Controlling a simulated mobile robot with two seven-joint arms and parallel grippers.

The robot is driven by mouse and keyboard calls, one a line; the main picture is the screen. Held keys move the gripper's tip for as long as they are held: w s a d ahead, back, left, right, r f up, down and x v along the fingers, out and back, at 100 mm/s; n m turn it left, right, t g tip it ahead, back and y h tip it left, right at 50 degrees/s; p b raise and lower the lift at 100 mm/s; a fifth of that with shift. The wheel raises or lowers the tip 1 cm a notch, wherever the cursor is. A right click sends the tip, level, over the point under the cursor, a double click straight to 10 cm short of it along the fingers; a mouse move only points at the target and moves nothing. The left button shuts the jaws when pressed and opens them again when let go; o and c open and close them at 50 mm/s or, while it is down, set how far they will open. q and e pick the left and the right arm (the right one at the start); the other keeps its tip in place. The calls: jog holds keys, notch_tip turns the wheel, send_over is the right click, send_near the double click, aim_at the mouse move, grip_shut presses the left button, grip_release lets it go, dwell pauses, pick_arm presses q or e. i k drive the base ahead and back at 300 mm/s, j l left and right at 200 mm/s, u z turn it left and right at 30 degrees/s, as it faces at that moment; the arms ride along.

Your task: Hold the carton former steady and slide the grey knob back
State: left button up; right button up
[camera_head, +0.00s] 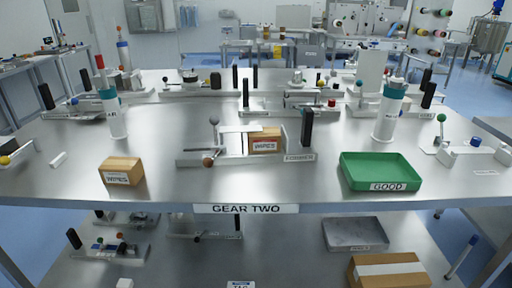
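The carton former (228,158) is a low metal fixture at the middle of the table, with a label at its right end that seems to read FORMER. A grey ball knob (214,122) stands on a thin stem at its left part. A brown knob (208,161) sits lower at its front left. An upright black handle (307,128) stands at its right end. A brown WIPES carton (265,146) sits inside the former, under or behind a pale plate. Neither of my grippers is in view.
Another WIPES carton (122,171) lies left of the former. A green GOOD tray (380,172) is at the right. White teal-topped cylinders stand at left (113,115) and right (389,118). Other fixtures line the back. The table (225,190) is bare in front of the former.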

aim_at(213, 120)
jog(key=i+l, duration=0.1)
jog(key=i, duration=0.35)
jog(key=i+l, duration=0.1)
jog(key=i, duration=0.3)
jog(key=k, duration=0.5)
jog(key=i, duration=0.55)
